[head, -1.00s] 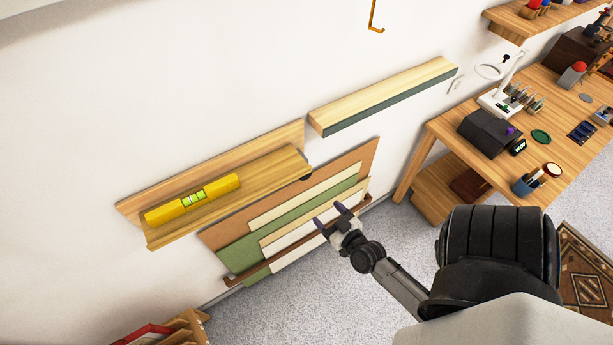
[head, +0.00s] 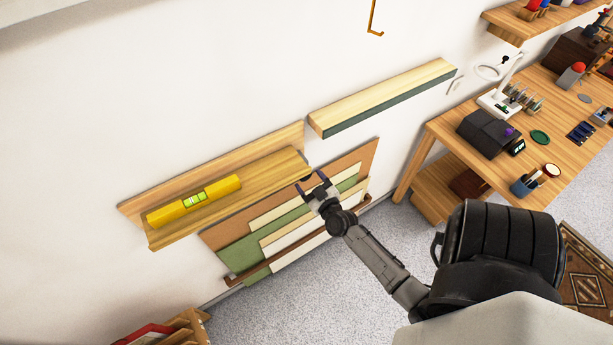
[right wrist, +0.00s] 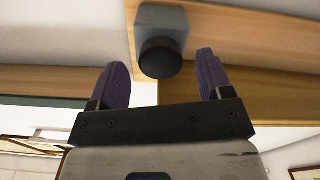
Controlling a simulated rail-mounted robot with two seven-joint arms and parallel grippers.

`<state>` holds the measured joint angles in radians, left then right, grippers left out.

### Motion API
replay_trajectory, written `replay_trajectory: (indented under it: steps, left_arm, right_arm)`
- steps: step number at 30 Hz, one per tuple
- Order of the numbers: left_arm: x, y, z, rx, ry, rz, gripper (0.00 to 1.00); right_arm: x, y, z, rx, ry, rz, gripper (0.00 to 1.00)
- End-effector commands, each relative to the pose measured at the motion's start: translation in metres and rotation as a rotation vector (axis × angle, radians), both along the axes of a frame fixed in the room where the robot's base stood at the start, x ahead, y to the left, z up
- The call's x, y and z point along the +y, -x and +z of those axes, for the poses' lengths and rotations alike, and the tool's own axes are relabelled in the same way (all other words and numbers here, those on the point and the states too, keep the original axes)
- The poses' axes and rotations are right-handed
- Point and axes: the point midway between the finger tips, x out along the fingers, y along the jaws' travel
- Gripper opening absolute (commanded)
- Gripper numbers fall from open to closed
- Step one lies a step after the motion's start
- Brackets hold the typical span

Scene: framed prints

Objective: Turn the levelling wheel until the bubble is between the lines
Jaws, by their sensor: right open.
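A yellow spirit level (head: 220,187) lies on a wooden wall ledge (head: 265,170). Its green vial (head: 194,200) shows light and dark marks, but the bubble's place is too small to tell. A black round wheel (right wrist: 160,58) sits on a grey block (right wrist: 162,20) under the ledge's right end. In the head view it is a small dark spot partly hidden by my gripper. My right gripper (head: 311,182) is open and empty at that end. In the right wrist view its two purple fingers stand on either side of the wheel, with gaps. My left gripper is not in view.
Below the ledge, a rack holds leaning green, white and brown boards (head: 235,253). A second wooden ledge (head: 385,97) is on the wall to the upper right. A workbench (head: 440,130) with tools stands at right. Grey floor (head: 300,300) lies open in front.

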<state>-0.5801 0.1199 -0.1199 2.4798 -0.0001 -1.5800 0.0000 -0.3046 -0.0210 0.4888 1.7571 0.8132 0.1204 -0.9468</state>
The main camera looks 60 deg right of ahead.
Motion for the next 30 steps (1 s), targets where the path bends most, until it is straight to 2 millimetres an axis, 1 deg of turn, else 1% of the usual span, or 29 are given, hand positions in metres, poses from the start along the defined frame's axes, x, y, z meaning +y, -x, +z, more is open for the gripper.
replay_trajectory:
  steps: [3,7,19,30]
  left_arm:
    - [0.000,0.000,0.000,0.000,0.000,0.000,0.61]
    - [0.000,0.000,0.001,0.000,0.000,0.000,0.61]
    - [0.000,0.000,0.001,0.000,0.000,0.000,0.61]
    - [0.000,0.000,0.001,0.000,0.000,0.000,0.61]
  right_arm:
    - [-0.007,-0.011,0.000,-0.001,0.001,0.000,0.73]
    - [-0.011,-0.017,0.000,0.000,0.000,0.000,0.73]
    - [-0.013,-0.020,0.000,0.000,0.000,0.000,0.73]
    - [-0.012,-0.020,0.000,0.000,0.000,0.000,0.37]
